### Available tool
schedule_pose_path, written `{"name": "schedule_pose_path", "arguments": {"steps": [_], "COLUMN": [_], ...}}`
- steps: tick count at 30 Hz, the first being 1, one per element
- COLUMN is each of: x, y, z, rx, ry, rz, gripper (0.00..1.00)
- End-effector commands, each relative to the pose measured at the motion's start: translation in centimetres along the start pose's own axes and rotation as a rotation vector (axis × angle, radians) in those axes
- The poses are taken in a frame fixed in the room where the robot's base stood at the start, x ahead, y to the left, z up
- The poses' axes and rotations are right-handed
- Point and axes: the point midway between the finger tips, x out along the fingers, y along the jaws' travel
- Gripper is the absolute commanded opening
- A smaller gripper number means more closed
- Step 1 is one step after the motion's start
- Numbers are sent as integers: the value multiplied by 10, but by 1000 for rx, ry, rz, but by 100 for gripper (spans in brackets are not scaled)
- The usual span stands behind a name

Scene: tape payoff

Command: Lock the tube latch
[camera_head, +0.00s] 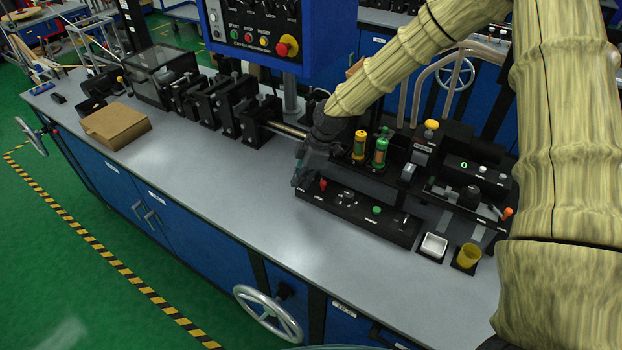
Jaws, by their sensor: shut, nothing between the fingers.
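My gripper (301,181) is shut and empty. It points down over the left end of a black control box (375,222), close to a red knob (323,184). I cannot tell whether it touches the box. A bright metal tube (287,130) runs from a row of black blocks (238,108) toward my gripper, whose body hides its right end. I cannot make out the tube latch for certain; it may be hidden behind my gripper or too small to tell.
Green and yellow-capped cylinders (380,150) stand right of my gripper. A blue button panel (262,32) hangs above. A cardboard box (115,126) lies left. The grey bench (215,165) is clear in front.

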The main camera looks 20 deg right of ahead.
Motion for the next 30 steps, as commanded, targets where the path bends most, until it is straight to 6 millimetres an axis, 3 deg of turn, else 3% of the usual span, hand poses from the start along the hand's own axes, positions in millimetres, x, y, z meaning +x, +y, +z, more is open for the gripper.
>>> {"name": "schedule_pose_path", "arguments": {"steps": [21,30], "x": [-81,-99], "y": [2,2], "z": [-2,-2], "rx": [2,1], "ry": [2,0], "rz": [3,1], "gripper": [0,0]}}
